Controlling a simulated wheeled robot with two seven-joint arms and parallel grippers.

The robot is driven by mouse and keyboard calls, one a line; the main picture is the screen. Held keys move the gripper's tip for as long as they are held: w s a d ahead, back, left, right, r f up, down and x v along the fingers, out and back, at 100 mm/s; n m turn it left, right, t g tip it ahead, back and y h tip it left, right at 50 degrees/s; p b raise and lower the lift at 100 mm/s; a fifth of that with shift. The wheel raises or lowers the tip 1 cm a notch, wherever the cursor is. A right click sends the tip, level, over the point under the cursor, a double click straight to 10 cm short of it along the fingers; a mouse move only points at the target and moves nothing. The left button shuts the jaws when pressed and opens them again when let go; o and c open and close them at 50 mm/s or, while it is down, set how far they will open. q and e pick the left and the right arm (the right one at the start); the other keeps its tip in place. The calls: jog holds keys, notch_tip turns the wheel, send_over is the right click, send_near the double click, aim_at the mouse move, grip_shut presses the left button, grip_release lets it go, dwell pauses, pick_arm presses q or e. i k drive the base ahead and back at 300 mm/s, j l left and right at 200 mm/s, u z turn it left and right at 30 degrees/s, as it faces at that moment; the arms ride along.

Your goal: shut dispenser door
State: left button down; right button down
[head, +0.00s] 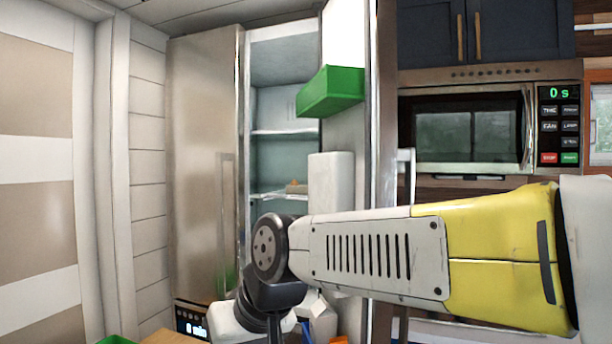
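A tall steel fridge-like cabinet has its left door (205,130) shut and its right door (347,135) standing open. The open door's inner face carries a green bin (330,92) and a white bin (330,180). Its handle (405,175) shows at the right edge. The pale shelves (285,131) inside are exposed. I cannot tell whether this open door is the dispenser door. My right arm reaches in from the right, in front of the open door, and its wrist bends down at the bottom centre. The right gripper's fingers are not visible. My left gripper is out of view.
A microwave (465,130) reading "0 s" sits to the right under dark blue cupboards (430,30). A small dark display panel (192,322) is at the lower left. A panelled wall (147,180) stands left of the cabinet. My arm covers much of the lower right.

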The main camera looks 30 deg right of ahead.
aim_at(353, 96)
jog(key=l+z, duration=0.7)
jog(key=i+l+z, duration=0.1)
jog(key=z, duration=0.25)
jog(key=i+l, duration=0.1)
jog(key=l, duration=0.2)
jog(key=i+l, duration=0.1)
jog(key=l, duration=0.2)
jog(key=l+u, duration=0.85)
jog(key=k+l, duration=0.1)
jog(key=k+j+z, duration=0.3)
jog(key=l, duration=0.1)
